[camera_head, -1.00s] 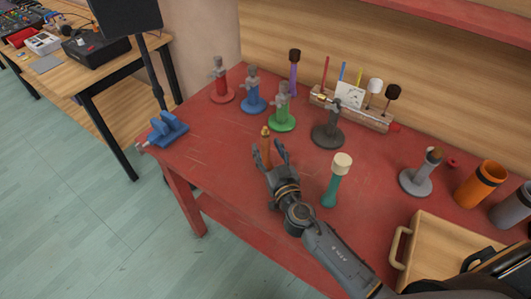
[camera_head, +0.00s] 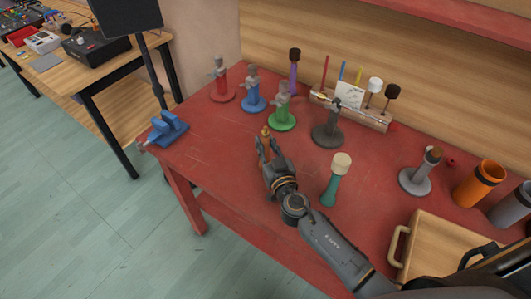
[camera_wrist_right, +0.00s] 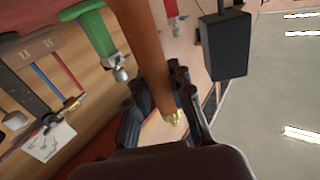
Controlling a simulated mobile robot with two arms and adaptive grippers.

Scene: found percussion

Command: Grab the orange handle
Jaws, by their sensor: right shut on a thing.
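The orange handle (camera_head: 265,142), with a brass-coloured tip, stands upright near the left part of the red table (camera_head: 225,150). My right gripper (camera_head: 267,154) is shut on it, with the fingers on either side. In the right wrist view the orange handle (camera_wrist_right: 154,50) runs down between the fingers of the gripper (camera_wrist_right: 168,100), its brass tip showing past them. Its lower end is partly hidden by the gripper in the head view. My left gripper is not in view.
A green-handled mallet with a cream head (camera_head: 337,175) stands just right of my right arm. Red (camera_head: 221,85), blue (camera_head: 253,95), green (camera_head: 282,110) and dark grey (camera_head: 327,132) stands are behind. A blue vise (camera_head: 168,127) sits at the left edge. A wooden drawer box (camera_head: 440,250) is at the right.

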